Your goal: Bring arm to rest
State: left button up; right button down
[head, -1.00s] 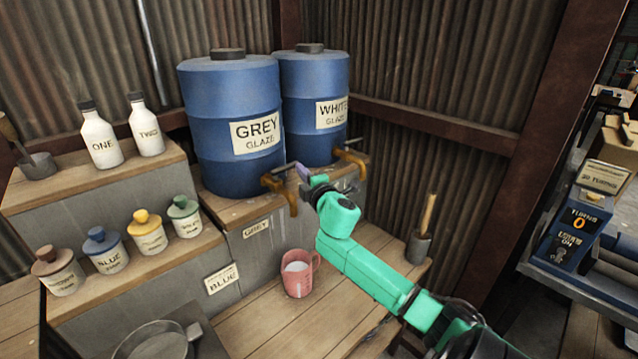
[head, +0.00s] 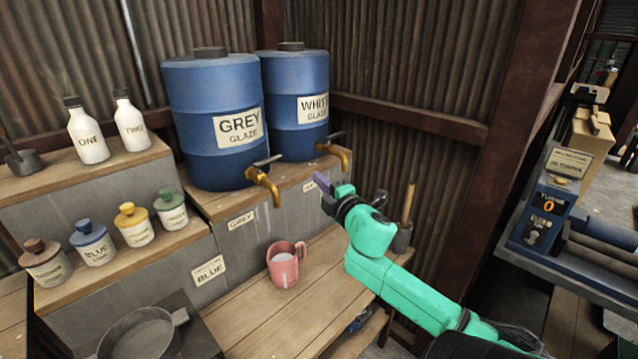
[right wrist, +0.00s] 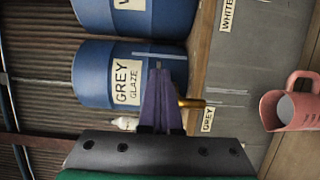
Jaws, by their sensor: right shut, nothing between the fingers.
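My right gripper (head: 322,183) is shut and empty, with purple fingers, at the end of my green arm. In the head view it is in the air in front of the shelf, right of the grey glaze tap (head: 266,180) and below the white glaze tap (head: 338,152). In the right wrist view its closed fingers (right wrist: 160,95) show against the grey glaze barrel (right wrist: 125,78). A pink mug (head: 284,266) with pale contents stands upright on the wooden table, apart from the gripper. My left gripper is not in view.
The grey glaze barrel (head: 212,118) and white glaze barrel (head: 292,102) stand on the shelf. Several lidded jars and two bottles line the stepped shelf at left. A pan (head: 138,335) is at front left. A blue counter machine (head: 545,215) stands at right.

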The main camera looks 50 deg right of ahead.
jog(key=shift+d+f, duration=0.1)
jog(key=shift+f, duration=0.05)
jog(key=s+a+f+m+g, duration=0.3)
jog(key=s+f+m+g, duration=0.1)
jog(key=f, duration=0.5)
jog(key=s+a+f+m+g, duration=0.3)
jog(key=a+f+m, duration=0.1)
jog(key=f, duration=0.5)
jog(key=s+a+f+m+g+y, duration=0.2)
jog(key=s+a+f+g+y, duration=0.1)
jog(key=s+a+f, duration=0.4)
jog(key=s+a+f+m+g+y, duration=0.25)
jog(key=s+a+g, duration=0.2)
jog(key=a, duration=0.45)
notch_tip(320, 180, down, 24)
jog(key=s, duration=0.3)
jog(key=s+d+f+g, duration=0.1)
jog(key=s+d+f, duration=0.2)
jog(key=s+f, duration=1)
jog(key=s, duration=0.3)
jog(key=shift+n+g, duration=0.35)
